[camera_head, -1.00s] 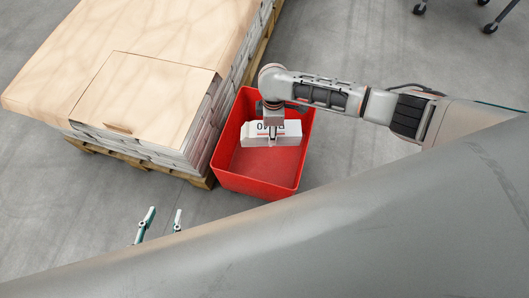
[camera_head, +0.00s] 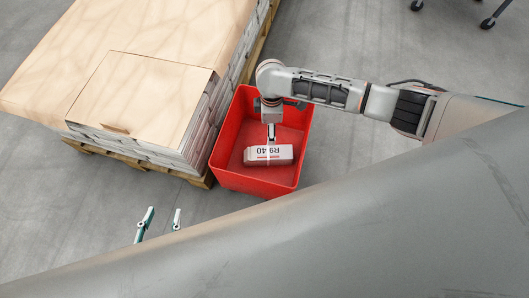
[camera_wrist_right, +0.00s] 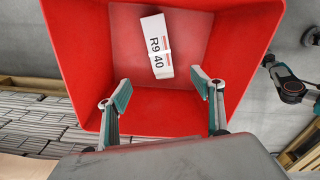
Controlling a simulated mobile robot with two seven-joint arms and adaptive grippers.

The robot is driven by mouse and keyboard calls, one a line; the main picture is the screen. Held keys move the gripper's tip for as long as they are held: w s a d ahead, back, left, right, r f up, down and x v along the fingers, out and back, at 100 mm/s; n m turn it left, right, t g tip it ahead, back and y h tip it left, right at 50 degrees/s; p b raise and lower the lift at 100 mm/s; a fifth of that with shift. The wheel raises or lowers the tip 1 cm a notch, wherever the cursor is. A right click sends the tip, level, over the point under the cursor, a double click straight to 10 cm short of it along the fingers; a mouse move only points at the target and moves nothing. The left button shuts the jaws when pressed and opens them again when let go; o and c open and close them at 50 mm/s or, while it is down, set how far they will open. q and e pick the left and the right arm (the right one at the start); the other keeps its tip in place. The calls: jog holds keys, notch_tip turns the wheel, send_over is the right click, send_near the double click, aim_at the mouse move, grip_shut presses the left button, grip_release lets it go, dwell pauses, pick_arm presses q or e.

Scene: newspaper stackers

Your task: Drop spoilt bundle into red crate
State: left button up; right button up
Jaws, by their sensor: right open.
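The spoilt bundle (camera_head: 268,155) is a white packet marked R9 40. It is inside the red crate (camera_head: 219,150), below my right gripper (camera_head: 271,132). In the right wrist view the bundle (camera_wrist_right: 156,46) is apart from the fingers, and the crate (camera_wrist_right: 70,50) surrounds it. Whether it rests fully on the crate floor is hard to tell. My right gripper (camera_wrist_right: 161,91) is open and empty, its fingers spread over the crate. My left gripper (camera_head: 160,222) is open and empty at the lower left, above the grey floor.
A pallet (camera_head: 140,163) of stacked newspapers with pale wooden boards (camera_head: 140,100) on top stands close to the left of the crate. Black castors (camera_head: 488,24) show at the top right. The floor right of the crate is clear.

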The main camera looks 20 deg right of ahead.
notch_tip(320, 180, up, 11)
dwell(0.3)
dwell(0.4)
